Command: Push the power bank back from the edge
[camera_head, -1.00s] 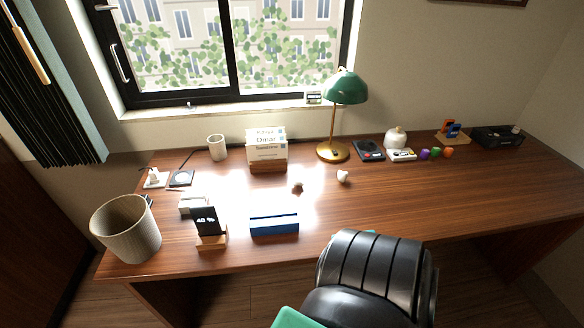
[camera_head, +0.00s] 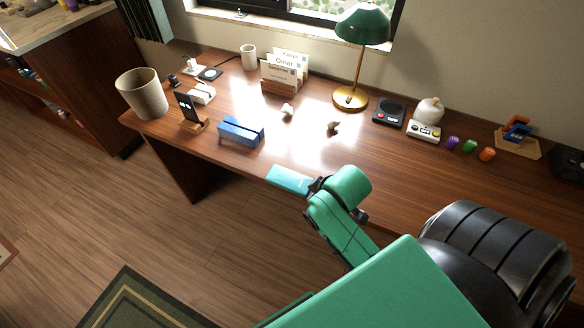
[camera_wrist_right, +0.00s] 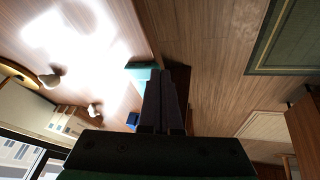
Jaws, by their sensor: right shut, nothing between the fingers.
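The power bank (camera_head: 289,179) is a flat teal block lying at the desk's front edge in the head view. Its near side appears to reach the edge or slightly past it. My right gripper (camera_head: 313,188) is beside its right end, partly hidden by my teal wrist. In the right wrist view the shut, empty fingers (camera_wrist_right: 166,78) point at the power bank (camera_wrist_right: 141,70), very close to it. I cannot tell whether they touch. My left gripper is not in view.
A blue holder (camera_head: 241,131) and a phone on a wooden stand (camera_head: 188,112) are to the left on the desk (camera_head: 180,140). The desk just behind the power bank is clear.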

